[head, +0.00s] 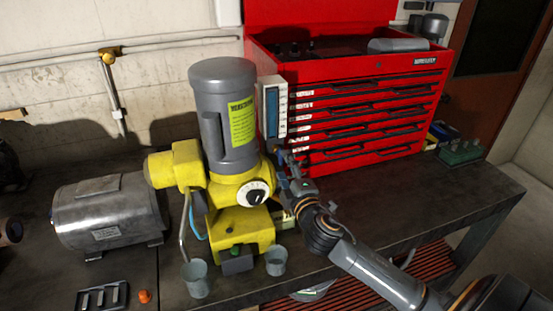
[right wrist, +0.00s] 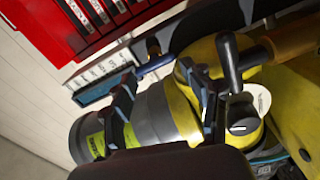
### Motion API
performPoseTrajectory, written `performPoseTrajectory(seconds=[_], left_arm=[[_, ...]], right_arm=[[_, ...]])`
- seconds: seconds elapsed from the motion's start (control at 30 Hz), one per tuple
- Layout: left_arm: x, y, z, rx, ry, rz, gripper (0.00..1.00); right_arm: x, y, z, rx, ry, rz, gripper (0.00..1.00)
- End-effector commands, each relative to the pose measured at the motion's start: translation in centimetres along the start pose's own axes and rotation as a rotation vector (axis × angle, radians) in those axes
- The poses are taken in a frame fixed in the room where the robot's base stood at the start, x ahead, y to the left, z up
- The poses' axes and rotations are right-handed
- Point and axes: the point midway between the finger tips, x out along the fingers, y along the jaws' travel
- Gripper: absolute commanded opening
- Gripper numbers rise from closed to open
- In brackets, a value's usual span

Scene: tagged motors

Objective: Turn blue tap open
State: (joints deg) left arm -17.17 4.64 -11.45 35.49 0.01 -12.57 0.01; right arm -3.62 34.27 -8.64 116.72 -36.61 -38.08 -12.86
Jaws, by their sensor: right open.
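The yellow and grey motor pump (head: 238,188) stands on the workbench. A small dark blue handle, which looks like the blue tap (right wrist: 157,63), sticks out near the top of its yellow body in the right wrist view. In the head view it is small and partly hidden by my gripper. My right gripper (head: 285,161) is at the right side of the pump, close to this handle. In the right wrist view my right gripper (right wrist: 162,88) is open, its fingers apart, with the handle just beyond and between the fingertips. I cannot tell whether they touch. My left gripper is out of view.
A gauge panel (head: 272,108) stands behind the pump, with a red tool chest (head: 365,105) to the right. A black lever (right wrist: 230,62) and a dial (head: 257,194) are close to my gripper. A silver motor (head: 108,215) and two grey cups (head: 195,279) are nearby.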

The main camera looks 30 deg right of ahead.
Motion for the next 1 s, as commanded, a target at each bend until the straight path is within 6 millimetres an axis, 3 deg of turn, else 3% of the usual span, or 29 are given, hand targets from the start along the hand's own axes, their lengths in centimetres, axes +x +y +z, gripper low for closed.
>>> performPoseTrajectory(seconds=[0.1,0.3,1.0], left_arm=[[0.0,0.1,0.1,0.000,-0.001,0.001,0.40],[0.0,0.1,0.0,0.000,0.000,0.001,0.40],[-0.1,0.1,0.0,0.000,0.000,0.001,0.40]], right_arm=[[-1.9,0.4,-0.5,0.002,0.010,0.008,0.60],[-3.8,0.7,-1.0,0.004,0.019,0.014,0.60],[-4.5,0.3,-1.1,0.029,0.009,0.000,0.60]])
